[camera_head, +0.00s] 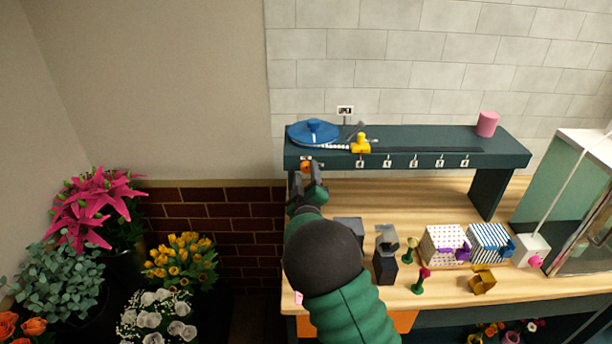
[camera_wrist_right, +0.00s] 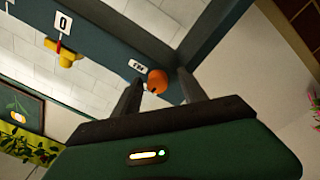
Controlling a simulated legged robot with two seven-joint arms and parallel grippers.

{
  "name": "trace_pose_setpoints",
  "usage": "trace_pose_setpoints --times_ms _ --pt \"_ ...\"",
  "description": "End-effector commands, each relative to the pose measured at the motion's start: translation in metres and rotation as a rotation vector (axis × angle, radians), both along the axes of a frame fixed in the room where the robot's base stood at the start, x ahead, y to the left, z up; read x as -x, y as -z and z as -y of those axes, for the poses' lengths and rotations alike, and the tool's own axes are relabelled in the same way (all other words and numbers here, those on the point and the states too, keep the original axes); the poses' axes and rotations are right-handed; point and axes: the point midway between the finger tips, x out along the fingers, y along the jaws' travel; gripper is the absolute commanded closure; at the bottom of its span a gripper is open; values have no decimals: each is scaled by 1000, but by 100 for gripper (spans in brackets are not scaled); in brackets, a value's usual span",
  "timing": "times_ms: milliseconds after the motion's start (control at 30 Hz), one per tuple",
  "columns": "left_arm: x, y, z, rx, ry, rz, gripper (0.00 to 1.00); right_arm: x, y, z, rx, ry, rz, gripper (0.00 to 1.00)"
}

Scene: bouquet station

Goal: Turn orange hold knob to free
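The orange hold knob (camera_head: 306,166) is on the front face of the dark green shelf (camera_head: 430,137), near its left end. In the right wrist view the round knob (camera_wrist_right: 157,80) shows between the two finger ends, with a small dark mark on it. A small white label (camera_wrist_right: 137,66) beside it is too small to read surely. My right gripper (camera_head: 307,178) is raised just in front of the knob, fingers apart; it also shows in the wrist view (camera_wrist_right: 160,88). I cannot tell whether a finger touches the knob. My left gripper is not in view.
A blue disc (camera_head: 314,131) and a yellow slider (camera_head: 361,145) sit on the shelf above numbered tags. A pink cylinder (camera_head: 487,124) stands at its right. Wrapped boxes (camera_head: 445,245) and small stands occupy the wooden bench (camera_head: 400,207). Flowers (camera_head: 95,200) stand at left.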

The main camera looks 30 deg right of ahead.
Motion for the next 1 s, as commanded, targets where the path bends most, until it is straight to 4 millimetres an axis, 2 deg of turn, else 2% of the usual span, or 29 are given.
trace_pose_setpoints --times_ms 167,267,700,833,1000 --pt "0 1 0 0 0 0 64 2 -1 -1 0 1 2 50" --pt "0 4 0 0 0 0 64 12 1 -8 0 0 3 50" --pt "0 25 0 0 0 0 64 114 14 -71 -2 -3 0 50" --pt "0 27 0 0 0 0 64 133 15 -83 0 -2 -1 50" --pt "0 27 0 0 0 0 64 142 16 -88 1 -1 -1 50"
